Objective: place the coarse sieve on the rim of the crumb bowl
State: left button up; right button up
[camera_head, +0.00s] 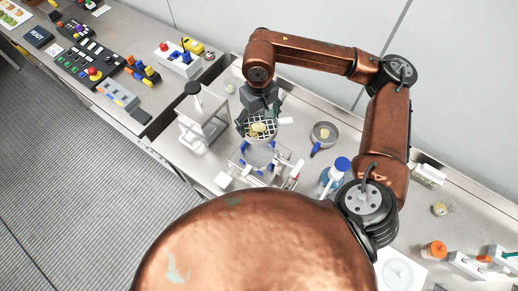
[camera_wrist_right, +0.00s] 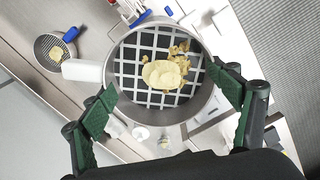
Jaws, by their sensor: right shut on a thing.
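The coarse sieve (camera_wrist_right: 163,65) is a round metal ring with a wide square grid and a white handle (camera_wrist_right: 82,70). Several yellow crisps (camera_wrist_right: 165,74) lie on its grid. It also shows in the head view (camera_head: 262,130), below my right gripper (camera_head: 262,109). My right gripper's green fingers (camera_wrist_right: 170,105) are on either side of the ring, shut on the sieve. Under the sieve is a stand with blue and white parts (camera_head: 257,164). I cannot make out the crumb bowl's rim beneath the sieve. My left gripper is not in view.
A metal pan with a blue handle (camera_head: 324,132) holds a yellow piece, to the right of the sieve. A white frame (camera_head: 205,124) stands left. A blue-capped bottle (camera_head: 334,176) is nearer. A control panel (camera_head: 88,62) is on the far-left counter.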

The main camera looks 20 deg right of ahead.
aim_at(259, 129)
jog(key=f+p, duration=0.1)
jog(key=f, duration=0.5)
jog(key=shift+s, duration=0.2)
notch_tip(259, 129, down, 11)
jog(key=p, duration=0.3)
jog(key=shift+w, duration=0.1)
jog(key=shift+f, duration=0.2)
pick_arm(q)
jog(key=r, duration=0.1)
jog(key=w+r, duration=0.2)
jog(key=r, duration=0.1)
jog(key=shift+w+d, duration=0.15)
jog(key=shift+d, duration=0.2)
pick_arm(e)
jog(key=o, duration=1.3)
jog(key=shift+c, duration=0.2)
